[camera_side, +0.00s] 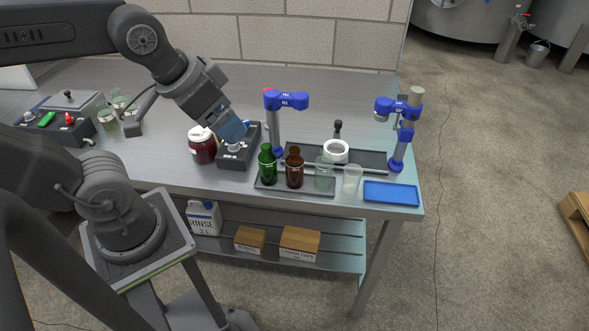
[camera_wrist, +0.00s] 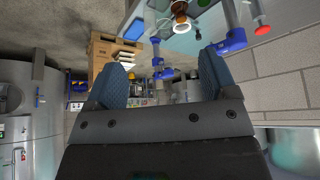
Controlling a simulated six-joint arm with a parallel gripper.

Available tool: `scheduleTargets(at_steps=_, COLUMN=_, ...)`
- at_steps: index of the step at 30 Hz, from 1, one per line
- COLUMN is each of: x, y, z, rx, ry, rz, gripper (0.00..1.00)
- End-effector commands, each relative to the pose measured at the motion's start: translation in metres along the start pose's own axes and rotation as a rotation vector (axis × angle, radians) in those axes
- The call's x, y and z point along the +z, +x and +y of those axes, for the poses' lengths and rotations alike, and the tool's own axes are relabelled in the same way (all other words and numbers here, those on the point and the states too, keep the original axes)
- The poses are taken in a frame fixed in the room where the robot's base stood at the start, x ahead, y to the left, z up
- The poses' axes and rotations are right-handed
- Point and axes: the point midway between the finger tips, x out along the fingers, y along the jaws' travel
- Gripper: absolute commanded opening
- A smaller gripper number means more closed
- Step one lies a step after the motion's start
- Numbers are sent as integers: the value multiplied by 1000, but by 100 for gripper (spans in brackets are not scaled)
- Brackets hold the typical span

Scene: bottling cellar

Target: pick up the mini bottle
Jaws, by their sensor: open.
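In the side view, several small bottles stand upright on a grey tray (camera_side: 264,187) near the table's front edge. They are a green bottle (camera_side: 267,166), a brown bottle (camera_side: 294,170) and a clear bottle (camera_side: 324,175). I cannot tell which one is meant by the mini bottle. My gripper (camera_side: 234,138) is above and left of them, over a dark box, with its blue fingers pointing down and right. In the wrist view my gripper (camera_wrist: 162,78) is open, with nothing held between its fingers.
A dark red jar (camera_side: 203,148) stands beside the dark control box (camera_side: 232,156). A clear cup (camera_side: 352,180) and a blue tray (camera_side: 391,193) are to the right. The back of the table is mostly clear.

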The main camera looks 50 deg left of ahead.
Motion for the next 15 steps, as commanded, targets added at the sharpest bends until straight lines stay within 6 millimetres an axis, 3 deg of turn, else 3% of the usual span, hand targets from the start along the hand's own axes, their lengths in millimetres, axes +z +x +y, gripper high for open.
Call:
scheduleTargets(at_steps=4, x=-13, y=5, z=-2, rx=-7, ry=-112, rz=-43, gripper=78)
scheduleTargets(at_steps=8, x=-40, y=20, z=-8, rx=-35, ry=-358, rz=-127, gripper=78)
scheduleTargets(at_steps=15, x=-92, y=74, z=-25, rx=-162, ry=-916, rz=-290, gripper=78)
